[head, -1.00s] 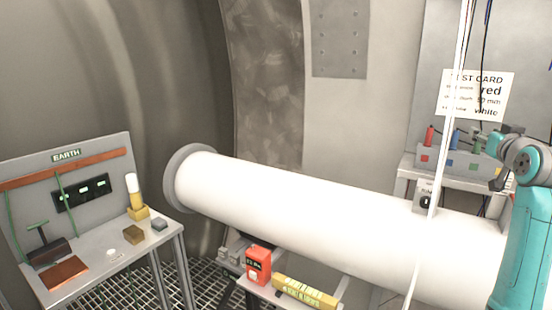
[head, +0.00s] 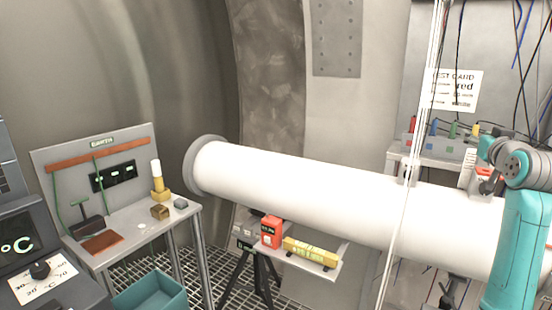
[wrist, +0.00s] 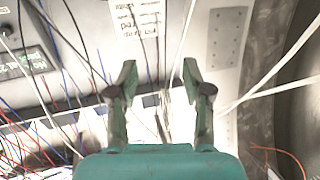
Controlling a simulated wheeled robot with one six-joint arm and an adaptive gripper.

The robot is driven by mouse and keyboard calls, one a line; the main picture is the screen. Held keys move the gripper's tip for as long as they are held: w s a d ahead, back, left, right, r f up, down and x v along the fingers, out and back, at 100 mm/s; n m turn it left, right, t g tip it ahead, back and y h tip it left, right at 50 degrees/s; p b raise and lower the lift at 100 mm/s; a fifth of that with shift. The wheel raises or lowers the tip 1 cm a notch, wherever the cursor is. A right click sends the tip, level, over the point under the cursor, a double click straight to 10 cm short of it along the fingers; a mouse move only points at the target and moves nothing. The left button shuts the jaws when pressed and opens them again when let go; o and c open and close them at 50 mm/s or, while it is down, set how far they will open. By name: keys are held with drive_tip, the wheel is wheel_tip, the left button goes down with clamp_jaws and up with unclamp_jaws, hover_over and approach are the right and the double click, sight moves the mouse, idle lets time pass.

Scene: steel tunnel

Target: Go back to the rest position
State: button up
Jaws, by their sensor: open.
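My gripper (wrist: 160,78) shows in the wrist view with its two fingers apart and nothing between them. Beyond the fingers are a light wall, a printed sheet (wrist: 138,16) and several loose cables. In the head view my teal arm stands at the right edge, in front of the right end of the big white pipe (head: 300,190). I cannot make out the gripper's fingers there. No object is seen held.
A bench with an EARTH panel (head: 102,142) stands left, a teal bin (head: 150,292) and a console (head: 40,250) before it. A red box (head: 271,232) and a yellow level (head: 311,253) lie under the pipe. A test card (head: 456,90) hangs above a shelf. Cables hang at right.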

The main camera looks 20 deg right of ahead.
drive_tip(key=a+f+y, duration=0.1)
drive_tip(key=a+f, duration=0.6)
drive_tip(key=f, duration=0.4)
drive_tip(key=a+f+n+y, duration=0.1)
drive_tip(key=a+f, duration=0.6)
drive_tip(key=f, duration=0.4)
drive_tip(key=a+f+y, duration=0.1)
drive_tip(key=a+f, duration=0.5)
drive_tip(key=f, duration=0.5)
drive_tip(key=s+a+f+y, duration=0.1)
drive_tip(key=s+a+f, duration=0.5)
drive_tip(key=a+f, duration=0.4)
drive_tip(key=s+a+f+n+y, duration=0.1)
drive_tip(key=s+a+f, duration=0.3)
drive_tip(key=s+a, duration=0.35)
drive_tip(key=s+a+f+n+y, duration=0.1)
drive_tip(key=s+a+f+n, duration=0.15)
drive_tip(key=s+a, duration=0.5)
drive_tip(key=s+a+r+n+y, duration=0.1)
drive_tip(key=s+a+r+y, duration=0.1)
drive_tip(key=s, duration=0.9)
drive_tip(key=s+a+r+n+y, duration=0.1)
drive_tip(key=s+a, duration=0.3)
drive_tip(key=s, duration=0.7)
drive_tip(key=shift+s+a+r+y, duration=0.4)
drive_tip(key=shift+r+y, duration=0.1)
drive_tip(key=shift+r, duration=0.1)
